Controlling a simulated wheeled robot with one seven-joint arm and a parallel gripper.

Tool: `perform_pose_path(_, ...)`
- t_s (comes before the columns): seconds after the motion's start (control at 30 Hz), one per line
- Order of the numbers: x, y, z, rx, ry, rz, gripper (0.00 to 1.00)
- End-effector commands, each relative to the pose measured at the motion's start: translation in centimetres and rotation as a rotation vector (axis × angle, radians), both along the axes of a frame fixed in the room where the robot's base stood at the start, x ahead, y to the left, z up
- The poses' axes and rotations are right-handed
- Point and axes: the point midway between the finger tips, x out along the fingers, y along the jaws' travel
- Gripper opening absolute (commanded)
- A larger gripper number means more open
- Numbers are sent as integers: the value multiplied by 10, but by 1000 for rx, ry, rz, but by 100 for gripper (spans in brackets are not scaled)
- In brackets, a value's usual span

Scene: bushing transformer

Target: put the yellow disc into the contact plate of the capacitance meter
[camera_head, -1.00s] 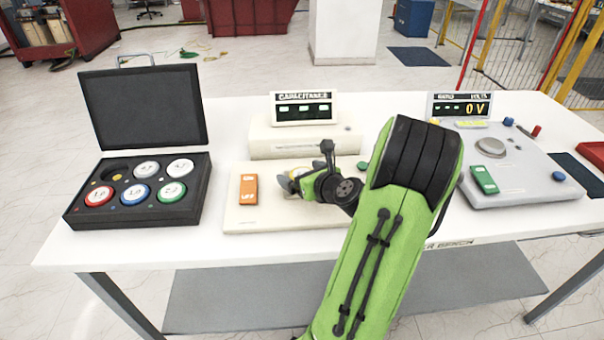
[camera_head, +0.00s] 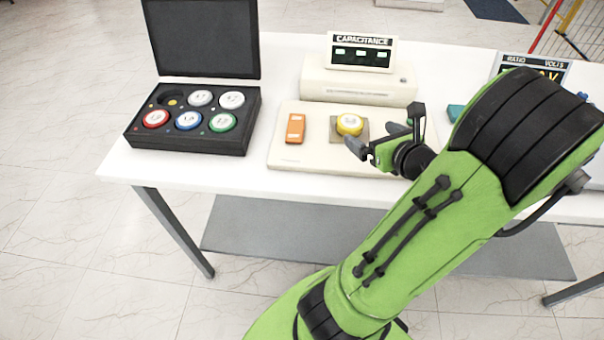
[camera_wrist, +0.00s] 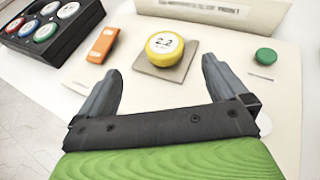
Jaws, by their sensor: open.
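The yellow disc (camera_head: 349,124), with a white top, sits on the square grey-brown contact plate (camera_head: 336,137) of the capacitance meter (camera_head: 358,80). In the wrist view the yellow disc (camera_wrist: 164,48) rests within the contact plate (camera_wrist: 178,73), in front of my gripper and apart from it. My gripper (camera_head: 378,140) is open and empty, just to the right of the disc in the head view. In the wrist view the fingers of my gripper (camera_wrist: 158,80) are spread wide with nothing between them.
An orange block (camera_head: 295,128) stands left of the plate and a green button (camera_wrist: 266,56) to its right. An open black case (camera_head: 190,142) holds several coloured discs and one empty slot. A second meter (camera_head: 533,68) is partly hidden behind my arm.

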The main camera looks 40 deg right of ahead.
Motion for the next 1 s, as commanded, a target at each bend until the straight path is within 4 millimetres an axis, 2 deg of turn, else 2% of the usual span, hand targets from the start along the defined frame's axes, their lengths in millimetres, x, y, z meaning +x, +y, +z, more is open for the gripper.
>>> perform_pose_path(0.07,19,20,0,-81,72,123,100)
perform_pose_path(0.17,50,69,-3,-294,238,416,100)
perform_pose_path(0.2,60,92,-5,-402,307,556,100)
perform_pose_path(0.33,72,164,-6,-797,496,1019,100)
perform_pose_path(0.43,65,214,0,-1155,592,1381,100)
perform_pose_path(0.5,53,243,8,-1420,624,1614,100)
perform_pose_path(0.6,28,275,24,-1797,623,1897,100)
perform_pose_path(0.73,-5,297,42,-2205,549,2135,100)
perform_pose_path(0.77,-11,299,45,2211,-513,-2109,100)
perform_pose_path(0.87,-24,303,50,2149,-423,-1988,100)
perform_pose_path(1.0,-28,303,51,2127,-399,-1956,100)
